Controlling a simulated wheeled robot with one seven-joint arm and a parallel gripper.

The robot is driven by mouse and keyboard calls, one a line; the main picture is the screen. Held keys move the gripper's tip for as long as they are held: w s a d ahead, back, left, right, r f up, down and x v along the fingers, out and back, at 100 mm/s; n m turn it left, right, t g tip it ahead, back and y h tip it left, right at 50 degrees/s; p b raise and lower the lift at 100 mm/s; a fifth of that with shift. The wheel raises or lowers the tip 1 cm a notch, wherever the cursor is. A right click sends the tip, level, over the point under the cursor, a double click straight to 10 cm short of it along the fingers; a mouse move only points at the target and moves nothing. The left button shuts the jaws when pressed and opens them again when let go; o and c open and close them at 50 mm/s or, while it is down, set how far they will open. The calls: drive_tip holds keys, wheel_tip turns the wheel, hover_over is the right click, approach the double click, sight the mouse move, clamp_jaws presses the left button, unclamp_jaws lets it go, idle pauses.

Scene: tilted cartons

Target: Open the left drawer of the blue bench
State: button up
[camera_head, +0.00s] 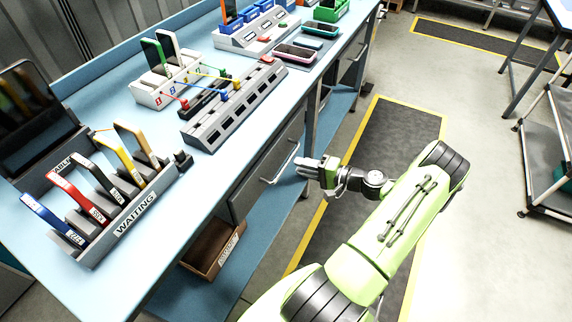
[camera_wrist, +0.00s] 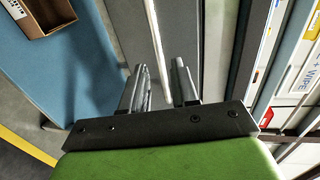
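The blue bench (camera_head: 112,92) runs along the left side in the head view. Its nearer drawer, the left one, has a grey front (camera_head: 250,187) that looks flush with the bench. A silver bar handle (camera_head: 281,164) stands out from it. My gripper (camera_head: 301,167) is just right of the handle, its fingers pointing at the drawer. In the wrist view the two fingers (camera_wrist: 160,75) are apart, and the handle (camera_wrist: 153,28) runs up the picture between them. I see no clear contact; the exact depth of the fingers around the bar is hard to tell.
A brown open box (camera_head: 212,246) sits on the bench's lower shelf (camera_head: 262,215), below the drawer. A phone rack marked WAITING (camera_head: 136,218) stands on the benchtop above. A dark floor mat (camera_head: 385,135) with yellow edges lies under my arm. A cart (camera_head: 548,150) stands at the right.

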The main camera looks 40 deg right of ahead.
sight(287, 162)
drive_tip(key=x, duration=0.6)
drive_tip(key=shift+b, duration=0.4)
clamp_jaws()
